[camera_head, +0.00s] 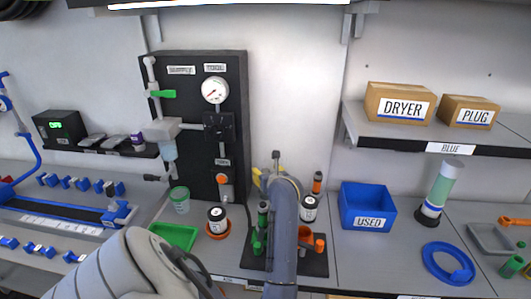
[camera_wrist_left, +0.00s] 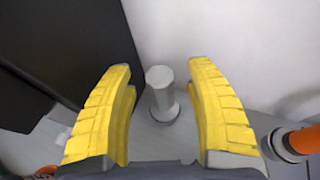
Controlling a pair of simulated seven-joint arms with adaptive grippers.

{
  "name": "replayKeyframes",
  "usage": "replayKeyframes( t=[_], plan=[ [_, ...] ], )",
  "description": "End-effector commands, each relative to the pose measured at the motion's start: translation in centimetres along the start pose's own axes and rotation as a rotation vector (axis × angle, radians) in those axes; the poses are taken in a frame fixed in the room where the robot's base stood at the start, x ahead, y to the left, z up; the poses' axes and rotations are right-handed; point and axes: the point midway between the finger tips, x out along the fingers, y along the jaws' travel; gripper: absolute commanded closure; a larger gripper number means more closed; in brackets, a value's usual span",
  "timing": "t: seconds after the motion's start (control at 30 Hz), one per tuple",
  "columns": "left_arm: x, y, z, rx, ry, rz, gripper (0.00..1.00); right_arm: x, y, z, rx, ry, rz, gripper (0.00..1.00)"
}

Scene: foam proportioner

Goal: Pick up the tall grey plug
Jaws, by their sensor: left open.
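The tall grey plug (camera_wrist_left: 161,98) stands upright on the bench in the left wrist view, with a wider faceted head on a narrower stem. In that view it lies between the two yellow fingers of my left gripper (camera_wrist_left: 160,66), with a gap on each side. The fingers are open and hold nothing. In the head view my left gripper (camera_head: 274,179) is at the back of the bench, seen from behind my forearm. I cannot make out the plug there, as the gripper and arm cover that spot. My right gripper is in neither view.
A black panel (camera_head: 199,75) with a gauge stands left of the gripper. A dark holder (camera_head: 312,262) with green and orange parts is close by. An orange-and-dark item (camera_wrist_left: 296,143) is right of the fingers. A blue USED bin (camera_head: 367,206) stands further right.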

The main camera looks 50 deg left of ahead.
Motion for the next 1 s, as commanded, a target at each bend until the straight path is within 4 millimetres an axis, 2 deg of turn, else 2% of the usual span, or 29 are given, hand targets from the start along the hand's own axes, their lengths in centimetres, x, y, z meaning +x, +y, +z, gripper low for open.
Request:
replayKeyframes(
  t=[0.17, 0.43, 0.9, 1.0],
  plan=[
    [1.06, 0.08, 0.05, 0.001, -0.001, 0.002, 0.45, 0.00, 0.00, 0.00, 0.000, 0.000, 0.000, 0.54],
    [1.14, 0.05, 0.04, 0.001, -0.001, 0.001, 0.43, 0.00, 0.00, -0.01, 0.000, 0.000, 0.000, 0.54],
    [1.11, 0.04, 0.03, 0.001, -0.001, 0.001, 0.98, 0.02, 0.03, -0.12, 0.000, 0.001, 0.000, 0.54],
    [1.11, 0.04, 0.03, 0.001, -0.001, 0.001, 1.00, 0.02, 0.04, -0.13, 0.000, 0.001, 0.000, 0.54]
  ],
)
